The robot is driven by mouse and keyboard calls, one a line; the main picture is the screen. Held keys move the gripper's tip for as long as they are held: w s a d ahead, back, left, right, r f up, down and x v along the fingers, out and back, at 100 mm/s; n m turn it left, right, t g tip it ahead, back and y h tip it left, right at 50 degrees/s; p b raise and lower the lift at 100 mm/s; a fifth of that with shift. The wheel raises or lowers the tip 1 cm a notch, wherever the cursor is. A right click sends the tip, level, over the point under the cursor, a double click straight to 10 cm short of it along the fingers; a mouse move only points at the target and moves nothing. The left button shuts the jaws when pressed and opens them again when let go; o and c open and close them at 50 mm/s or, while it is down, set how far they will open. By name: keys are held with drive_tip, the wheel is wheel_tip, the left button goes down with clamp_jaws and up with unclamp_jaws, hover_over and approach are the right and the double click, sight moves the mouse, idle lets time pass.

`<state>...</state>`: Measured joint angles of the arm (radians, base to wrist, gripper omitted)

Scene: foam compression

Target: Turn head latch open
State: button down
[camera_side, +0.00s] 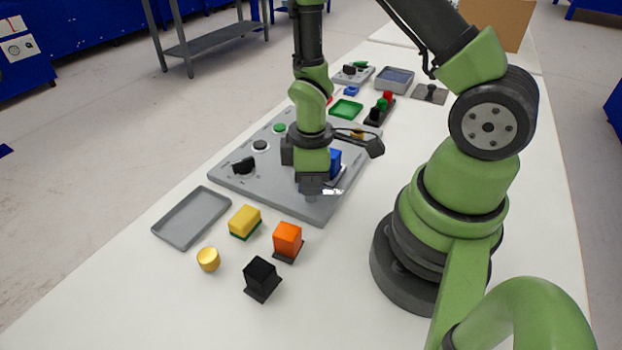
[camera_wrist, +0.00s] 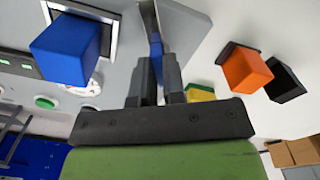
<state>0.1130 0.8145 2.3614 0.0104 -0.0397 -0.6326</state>
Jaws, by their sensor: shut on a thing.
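A grey panel (camera_side: 262,182) lies on the white table, with a blue block (camera_side: 335,160) standing in a metal-framed spot on it. The blue block also shows at the upper left of the wrist view (camera_wrist: 70,48). My gripper (camera_side: 311,196) points down at the panel's near right part, just in front of the blue block. In the wrist view its fingers (camera_wrist: 158,35) are shut on a narrow blue piece (camera_wrist: 156,46), which seems to be the head latch. The fingers hide most of the latch, so its angle cannot be told.
A black knob (camera_side: 243,165) and green button (camera_side: 280,127) sit on the panel. The front left table is clear.

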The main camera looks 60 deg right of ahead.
drive_tip(key=m, duration=0.5)
drive_tip(key=shift+m, duration=0.4)
idle(0.4)
drive_tip(key=c, duration=1.2)
unclamp_jaws()
wheel_tip(320, 180, up, 10)
